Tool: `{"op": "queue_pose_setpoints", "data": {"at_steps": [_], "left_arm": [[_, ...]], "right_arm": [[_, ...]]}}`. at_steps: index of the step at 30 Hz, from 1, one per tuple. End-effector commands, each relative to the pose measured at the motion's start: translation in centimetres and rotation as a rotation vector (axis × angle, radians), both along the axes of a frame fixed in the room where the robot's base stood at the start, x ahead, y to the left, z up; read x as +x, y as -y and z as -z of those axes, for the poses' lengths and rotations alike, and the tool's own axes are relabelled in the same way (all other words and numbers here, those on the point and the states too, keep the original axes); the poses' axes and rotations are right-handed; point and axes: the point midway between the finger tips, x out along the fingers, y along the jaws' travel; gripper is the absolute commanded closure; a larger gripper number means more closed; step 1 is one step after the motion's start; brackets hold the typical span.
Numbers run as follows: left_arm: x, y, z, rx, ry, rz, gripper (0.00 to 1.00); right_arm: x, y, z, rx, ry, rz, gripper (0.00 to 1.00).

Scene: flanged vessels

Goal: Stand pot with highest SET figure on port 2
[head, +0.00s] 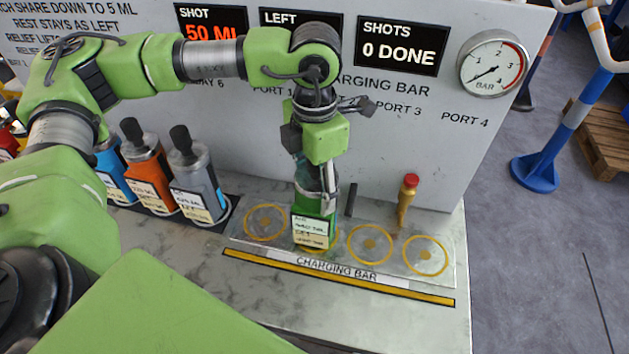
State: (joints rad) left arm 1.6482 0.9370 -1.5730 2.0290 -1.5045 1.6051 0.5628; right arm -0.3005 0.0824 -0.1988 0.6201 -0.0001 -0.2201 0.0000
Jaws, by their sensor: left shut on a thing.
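A green pot (301,206) with pale labels is in the grip of my left gripper (317,192), which is shut on its upper part. The pot is upright over the port 2 ring (309,250), second from the left on the charging bar (343,270). I cannot tell whether its base touches the ring. A blue pot (112,165), an orange pot (145,166) and a grey pot (197,177) stand in a row at the left, each with a dark top or label. The SET figures are too small to read. My right gripper is not in view.
The port 1 ring (267,222), port 3 ring (369,244) and port 4 ring (425,255) are empty. A red-topped brass valve (407,197) stands behind ports 3 and 4. The panel has a "0 DONE" display (402,48) and a pressure gauge (492,64).

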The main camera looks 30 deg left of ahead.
Motion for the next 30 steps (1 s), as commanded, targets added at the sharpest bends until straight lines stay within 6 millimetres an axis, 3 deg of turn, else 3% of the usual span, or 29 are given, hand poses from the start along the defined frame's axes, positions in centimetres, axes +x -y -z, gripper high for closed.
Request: {"op": "queue_pose_setpoints", "data": {"at_steps": [7,8,9,10,24,30], "left_arm": [[0.0,0.0,0.3,-0.001,0.002,0.000,1.00],[0.0,0.0,0.4,0.001,-0.001,0.000,0.43],[0.0,0.0,0.3,0.001,-0.001,0.000,0.32],[0.0,0.0,0.3,0.001,-0.001,0.000,0.29],[0.1,0.0,-0.5,-0.001,0.002,-0.001,0.29],[0.1,0.1,-4.3,-0.002,0.006,0.000,0.29]], "right_arm": [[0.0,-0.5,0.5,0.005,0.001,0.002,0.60],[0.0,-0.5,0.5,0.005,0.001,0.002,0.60],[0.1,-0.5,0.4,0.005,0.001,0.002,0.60],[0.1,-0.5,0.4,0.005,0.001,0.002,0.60],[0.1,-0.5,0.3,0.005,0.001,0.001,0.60],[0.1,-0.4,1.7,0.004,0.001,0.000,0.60]]}}
